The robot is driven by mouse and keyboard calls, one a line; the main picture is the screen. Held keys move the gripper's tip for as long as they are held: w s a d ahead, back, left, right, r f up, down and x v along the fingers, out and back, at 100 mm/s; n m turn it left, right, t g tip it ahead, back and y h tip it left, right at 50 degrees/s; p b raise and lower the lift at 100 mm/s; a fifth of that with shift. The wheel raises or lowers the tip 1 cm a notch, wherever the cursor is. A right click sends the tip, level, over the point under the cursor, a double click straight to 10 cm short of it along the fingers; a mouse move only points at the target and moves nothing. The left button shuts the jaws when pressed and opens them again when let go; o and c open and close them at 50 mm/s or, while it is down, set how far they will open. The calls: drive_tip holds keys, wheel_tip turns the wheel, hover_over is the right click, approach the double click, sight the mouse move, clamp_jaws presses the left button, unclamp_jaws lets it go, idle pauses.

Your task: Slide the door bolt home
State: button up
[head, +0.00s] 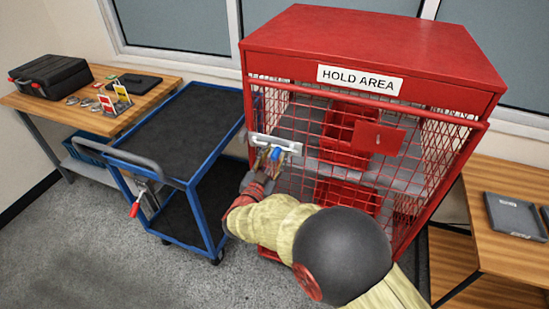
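The door bolt (284,143) is a silver plate fitting on the left part of the red mesh cage door. A small blue part (275,155), which looks like the bolt's knob, shows just below the plate. My gripper (267,157) is right at the bolt, with its fingertips beside the blue part. Whether the fingers are closed on it is too small to tell. My gripper and wrist hide part of the door below the bolt, and the bolt's rod and its far end cannot be made out.
The red cage (370,50) carries a HOLD AREA sign (359,79) and holds red bins (346,140). A blue cart (185,122) stands close on its left. A wooden bench (150,96) with a black case (50,76) is farther left; a wooden table (500,245) is at right.

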clamp_jaws()
idle(0.5)
idle(0.4)
